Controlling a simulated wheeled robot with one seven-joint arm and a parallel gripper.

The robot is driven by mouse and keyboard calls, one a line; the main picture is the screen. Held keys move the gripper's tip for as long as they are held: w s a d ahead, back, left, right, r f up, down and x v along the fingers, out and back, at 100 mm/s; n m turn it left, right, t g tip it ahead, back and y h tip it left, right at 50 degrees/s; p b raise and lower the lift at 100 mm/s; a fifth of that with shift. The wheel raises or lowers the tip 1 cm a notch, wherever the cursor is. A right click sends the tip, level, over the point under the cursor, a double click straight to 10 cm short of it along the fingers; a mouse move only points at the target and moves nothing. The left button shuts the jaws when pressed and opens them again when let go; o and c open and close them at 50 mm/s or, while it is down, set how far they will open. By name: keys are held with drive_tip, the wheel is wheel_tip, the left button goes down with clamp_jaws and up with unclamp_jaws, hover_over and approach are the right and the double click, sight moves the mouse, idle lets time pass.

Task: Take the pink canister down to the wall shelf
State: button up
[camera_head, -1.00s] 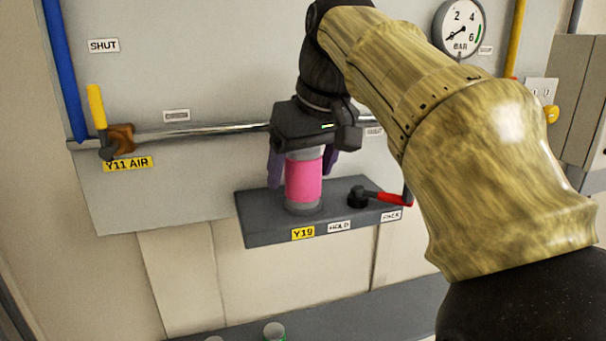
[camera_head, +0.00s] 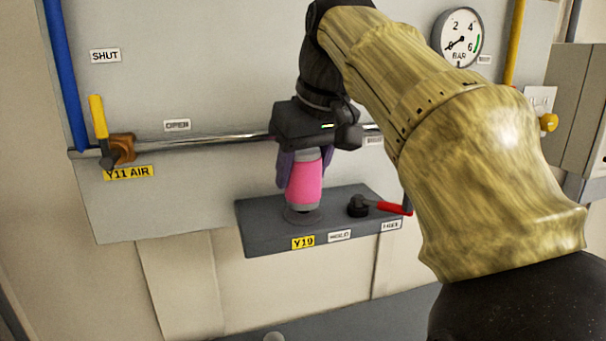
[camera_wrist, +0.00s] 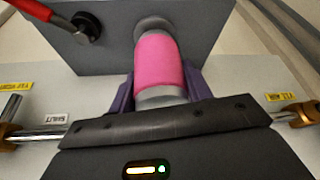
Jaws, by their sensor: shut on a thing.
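The pink canister (camera_head: 304,184), with pale grey ends, is upright or slightly tilted at a round seat (camera_head: 303,216) on the grey Y19 block (camera_head: 262,225). My gripper (camera_head: 302,178) comes down from above, its purple fingers shut on the canister's sides. The canister's foot seems slightly raised from the seat. In the wrist view the canister (camera_wrist: 158,62) lies between the fingers. A lower dark grey ledge (camera_head: 385,312), possibly the wall shelf, runs below the block at the bottom edge; my arm hides its right part.
A red-handled lever (camera_head: 390,206) stands close right of the canister. A metal pipe (camera_head: 210,142) runs behind my gripper, with the yellow-handled Y11 AIR valve (camera_head: 98,117) at left.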

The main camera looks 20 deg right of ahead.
wheel_tip(320, 180, up, 9)
drive_tip(key=shift+f+p, duration=0.1)
drive_tip(key=shift+p, duration=1.1)
